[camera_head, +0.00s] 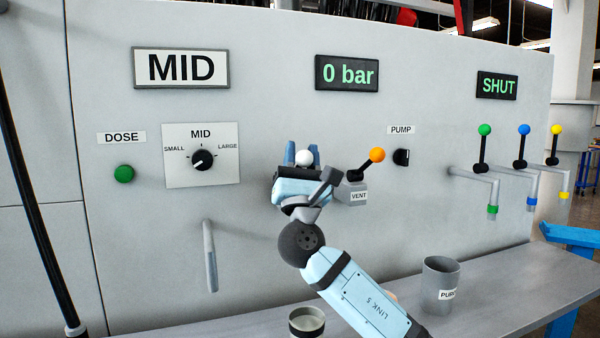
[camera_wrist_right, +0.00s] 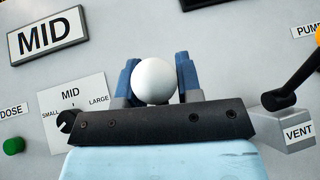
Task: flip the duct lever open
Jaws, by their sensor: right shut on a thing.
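A white ball knob (camera_head: 304,158) sits in front of the grey panel, left of the vent lever. My right gripper (camera_head: 303,155) is shut on this white ball (camera_wrist_right: 153,81), with one blue finger on each side of it. The ball's stem and base are hidden behind the gripper, and I see no duct label. My left gripper is not in view.
The vent lever with its orange ball (camera_head: 377,155) leans right, close beside my right gripper. Three taps with green (camera_head: 485,130), blue and yellow balls stand at right. A purge cup (camera_head: 440,285) and another cup (camera_head: 306,321) stand on the bench.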

